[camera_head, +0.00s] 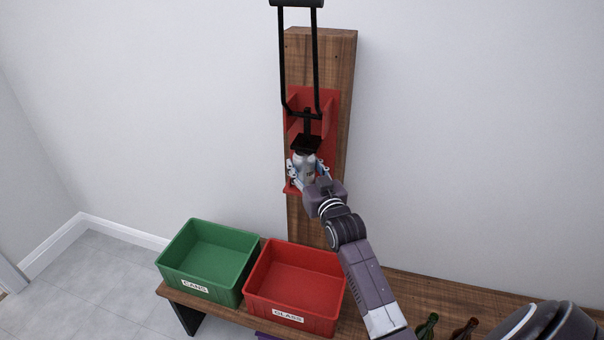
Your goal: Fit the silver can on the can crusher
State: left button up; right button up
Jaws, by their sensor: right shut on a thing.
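The can crusher (330,104) is red with a raised black lever handle (315,60), mounted on an upright wooden post. The silver can (305,166) stands upright in the crusher's lower part, below the black press block (306,144). My right gripper (304,172) is shut on the can, reaching in from the lower right with a finger on each side of it. The can's base is partly hidden by the gripper, so I cannot tell whether it touches the red bottom plate (289,188). My left gripper is not in view.
A green crate (249,276) labelled CANS and a red crate (336,322) labelled GLASS stand on a wooden bench (440,297) below the crusher; both look empty. A green bottle (427,325) and a brown bottle (466,328) stand at the lower right. The wall around the post is clear.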

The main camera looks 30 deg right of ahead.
jog(key=shift+w+d+b, duration=0.75)
jog(key=shift+w+d, duration=0.1)
jog(key=shift+d, duration=0.1)
jog(key=shift+f, duration=0.2)
jog(key=o, duration=1.9)
jog(key=shift+s+a, duration=0.1)
jog(key=shift+s+a+p, duration=0.2)
jog(key=shift+a+p, duration=0.05)
jog(key=shift+p, duration=0.25)
jog(key=shift+s+a+p, duration=1.3)
jog(key=shift+s+a, duration=0.1)
jog(key=shift+a, duration=0.2)
jog(key=shift+s+a+p, duration=0.85)
jog(key=shift+s+a, duration=0.3)
jog(key=shift+a, duration=0.2)
jog(key=shift+s+a+p, duration=0.8)
jog(key=shift+s+a, duration=0.3)
jog(key=shift+a, duration=0.2)
